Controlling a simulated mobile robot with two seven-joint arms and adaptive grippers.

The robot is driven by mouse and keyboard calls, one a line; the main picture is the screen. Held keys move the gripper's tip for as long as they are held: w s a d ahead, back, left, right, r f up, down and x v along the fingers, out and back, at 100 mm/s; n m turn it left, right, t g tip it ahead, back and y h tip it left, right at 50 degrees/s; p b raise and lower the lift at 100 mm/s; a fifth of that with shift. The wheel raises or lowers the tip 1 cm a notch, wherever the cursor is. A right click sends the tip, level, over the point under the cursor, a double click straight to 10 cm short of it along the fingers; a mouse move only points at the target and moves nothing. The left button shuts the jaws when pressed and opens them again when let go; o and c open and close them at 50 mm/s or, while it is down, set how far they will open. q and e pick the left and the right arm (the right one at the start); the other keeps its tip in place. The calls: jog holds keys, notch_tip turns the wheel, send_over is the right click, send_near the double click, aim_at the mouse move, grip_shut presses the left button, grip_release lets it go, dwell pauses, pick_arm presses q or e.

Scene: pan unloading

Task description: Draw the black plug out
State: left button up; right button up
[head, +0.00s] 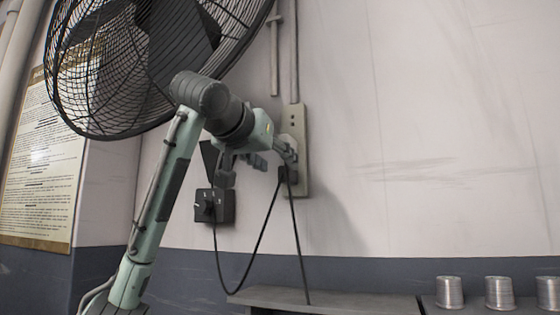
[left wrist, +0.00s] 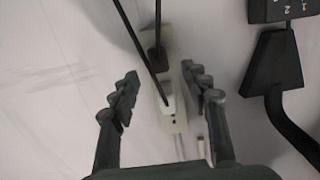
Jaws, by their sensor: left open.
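The black plug (head: 288,175) sits at the lower part of the pale outlet plate (head: 302,185) on the wall, with a black cord hanging from it. In the left wrist view the black plug (left wrist: 157,58) sits in the plate (left wrist: 180,125), just beyond the fingertips. My left gripper (head: 286,154) is in front of the plate, above the plug. Its fingers (left wrist: 160,76) are open on either side of the plate, holding nothing. My right gripper is not in view.
A large black caged fan (head: 95,85) hangs over my left arm. A black dial box (head: 225,206) is on the wall left of the outlet. The wall to the right is clear.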

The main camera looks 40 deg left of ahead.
aim_at(282, 168)
pick_arm(q)
jog(key=x, duration=0.4)
jog(key=shift+w, duration=0.1)
jog(key=shift+p+x, duration=0.3)
jog(key=shift+x, duration=0.55)
jog(key=shift+f, duration=0.1)
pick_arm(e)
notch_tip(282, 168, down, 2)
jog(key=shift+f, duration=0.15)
pick_arm(q)
jog(key=shift+c, duration=0.3)
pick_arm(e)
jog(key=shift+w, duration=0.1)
pick_arm(q)
jog(key=c, duration=0.5)
grip_shut()
jog(key=shift+c, duration=1.3)
grip_release()
grip_shut()
